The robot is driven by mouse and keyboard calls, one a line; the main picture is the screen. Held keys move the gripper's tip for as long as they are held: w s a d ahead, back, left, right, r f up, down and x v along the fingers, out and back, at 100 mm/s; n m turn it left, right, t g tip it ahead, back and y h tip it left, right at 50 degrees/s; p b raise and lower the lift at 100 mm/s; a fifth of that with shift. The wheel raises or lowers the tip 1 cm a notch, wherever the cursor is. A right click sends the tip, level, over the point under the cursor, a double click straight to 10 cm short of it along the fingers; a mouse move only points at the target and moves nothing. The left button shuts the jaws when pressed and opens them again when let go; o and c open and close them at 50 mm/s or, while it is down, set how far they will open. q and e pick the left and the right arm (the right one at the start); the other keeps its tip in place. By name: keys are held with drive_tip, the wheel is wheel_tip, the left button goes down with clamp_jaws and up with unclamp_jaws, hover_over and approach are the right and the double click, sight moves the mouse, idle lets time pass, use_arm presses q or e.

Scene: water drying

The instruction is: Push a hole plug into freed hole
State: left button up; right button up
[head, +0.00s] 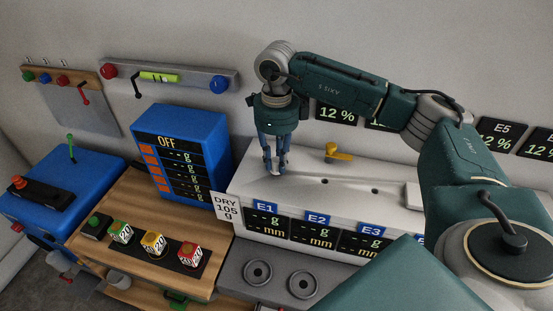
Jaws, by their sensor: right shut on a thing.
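My right gripper (275,169) points down over the left end of the white panel box (300,172). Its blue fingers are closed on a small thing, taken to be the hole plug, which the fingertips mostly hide. The fingertips are at or just above the top face; I cannot tell whether the plug is in a hole. Small dark holes (324,181) show in the top face to the right of the gripper. My left gripper is not in view.
A yellow valve handle (338,153) stands behind the holes. A blue display box (183,150) reading OFF and a "DRY 105 g" sign (226,206) stand to the left. Cubes (153,244) sit on a black strip. A grey ledge with round discs (257,273) lies in front.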

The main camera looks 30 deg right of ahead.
sight(276, 160)
drive_tip(key=shift+f, duration=0.15)
drive_tip(key=o, duration=1)
drive_tip(key=shift+c, duration=0.2)
wheel_tip(276, 160, up, 12)
